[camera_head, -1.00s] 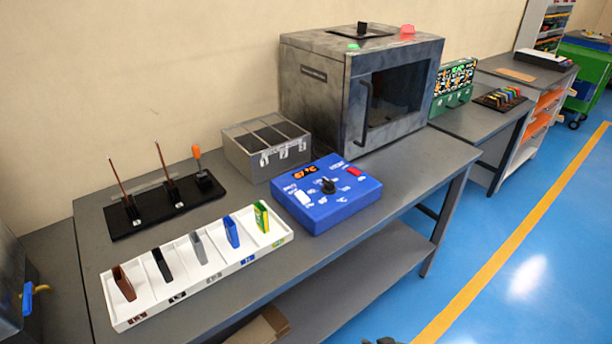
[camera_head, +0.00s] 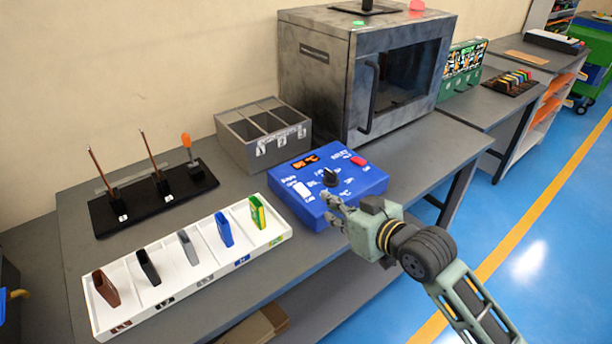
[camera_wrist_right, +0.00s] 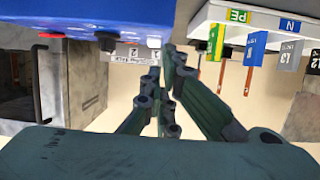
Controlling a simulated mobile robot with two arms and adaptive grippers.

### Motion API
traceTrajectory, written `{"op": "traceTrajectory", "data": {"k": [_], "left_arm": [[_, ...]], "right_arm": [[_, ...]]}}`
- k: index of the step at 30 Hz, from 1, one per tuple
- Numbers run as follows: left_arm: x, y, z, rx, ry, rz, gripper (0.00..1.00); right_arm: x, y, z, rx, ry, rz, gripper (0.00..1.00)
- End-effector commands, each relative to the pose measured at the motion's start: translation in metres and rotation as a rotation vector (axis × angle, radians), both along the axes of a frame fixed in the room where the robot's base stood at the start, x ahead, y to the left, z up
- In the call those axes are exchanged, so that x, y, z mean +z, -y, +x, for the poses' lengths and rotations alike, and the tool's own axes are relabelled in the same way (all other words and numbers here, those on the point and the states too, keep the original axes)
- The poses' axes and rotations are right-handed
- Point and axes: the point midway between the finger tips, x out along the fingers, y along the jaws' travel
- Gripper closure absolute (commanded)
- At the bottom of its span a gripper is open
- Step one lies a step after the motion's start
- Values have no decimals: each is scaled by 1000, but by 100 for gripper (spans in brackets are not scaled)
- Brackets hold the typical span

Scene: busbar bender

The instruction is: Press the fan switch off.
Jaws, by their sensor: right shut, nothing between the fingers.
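A blue control box (camera_head: 345,190) stands on the grey table. It carries a white switch (camera_head: 302,190) at its left, a black knob (camera_head: 330,178) in the middle and a red switch (camera_head: 359,161) at its right. The labels are too small to tell which switch is the fan's. My right gripper (camera_head: 329,209) is shut and empty, at the box's front edge, right of and nearer than the white switch. In the right wrist view the box appears upside down, with the white switch (camera_wrist_right: 153,42) near the fingertips; contact cannot be told. My left gripper is out of view.
A white tray (camera_head: 190,305) with several coloured pieces lies left of the box. A grey divided bin (camera_head: 245,157) and a metal oven (camera_head: 330,90) stand behind. A black stand (camera_head: 150,208) with upright rods is at the back left. Blue floor is open to the right.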

Motion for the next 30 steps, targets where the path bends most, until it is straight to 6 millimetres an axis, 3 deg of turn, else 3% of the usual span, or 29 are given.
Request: {"op": "traceTrajectory", "data": {"k": [3, 9, 23, 30], "left_arm": [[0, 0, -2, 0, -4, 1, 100], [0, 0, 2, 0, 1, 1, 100], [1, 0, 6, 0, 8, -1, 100], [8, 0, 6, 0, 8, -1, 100]], "right_arm": [[31, 0, 22, 17, 68, 32, 100], [53, 0, 37, 29, 115, 62, 100], [55, -3, 41, 30, 119, 66, 100], [49, -22, 68, 29, 117, 67, 100]]}}
